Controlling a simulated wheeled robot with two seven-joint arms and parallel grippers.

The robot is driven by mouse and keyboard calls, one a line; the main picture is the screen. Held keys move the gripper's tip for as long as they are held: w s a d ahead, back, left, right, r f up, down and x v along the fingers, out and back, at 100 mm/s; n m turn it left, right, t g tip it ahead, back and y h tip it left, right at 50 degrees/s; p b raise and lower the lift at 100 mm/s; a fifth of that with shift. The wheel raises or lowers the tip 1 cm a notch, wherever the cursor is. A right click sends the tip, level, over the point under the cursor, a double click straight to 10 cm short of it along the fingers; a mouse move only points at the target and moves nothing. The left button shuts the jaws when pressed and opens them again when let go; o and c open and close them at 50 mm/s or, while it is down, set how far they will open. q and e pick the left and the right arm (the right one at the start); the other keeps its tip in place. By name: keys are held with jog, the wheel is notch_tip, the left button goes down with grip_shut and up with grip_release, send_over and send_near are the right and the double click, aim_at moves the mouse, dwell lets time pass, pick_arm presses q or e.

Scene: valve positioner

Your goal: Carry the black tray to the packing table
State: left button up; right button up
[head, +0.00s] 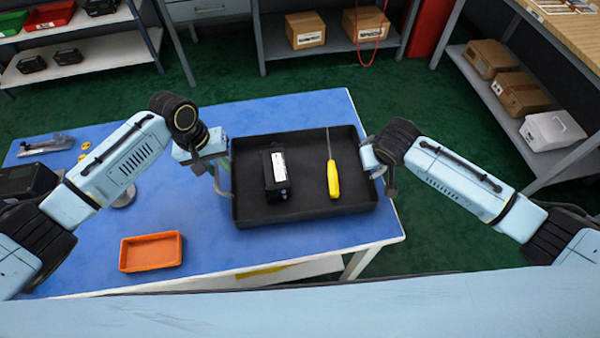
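The black tray (310,207) is over the right part of the blue-topped table. It looks level; whether it touches the tabletop is hard to tell. A black device with a white label (276,175) and a yellow-handled screwdriver (333,178) lie in it. My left gripper (222,172) is at the tray's left side and looks shut on its handle. My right gripper (379,170) is at the right side and also looks shut on a handle. The fingertips are partly hidden. Nothing in view is marked as the packing table.
The blue table (205,240) also bears an orange bin (151,251), and a metal tool (46,146) at far left. A wood-topped bench (572,35) with boxes below stands at top right. Shelves (85,55) line the back. Green floor (420,90) is free between them.

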pick_arm(q)
grip_shut()
pick_arm(e)
grip_shut()
pick_arm(q)
jog(key=shift+w+r, duration=0.1)
jog(key=shift+r, duration=0.1)
pick_arm(e)
jog(key=shift+w+r, duration=0.1)
jog(key=shift+r, duration=0.1)
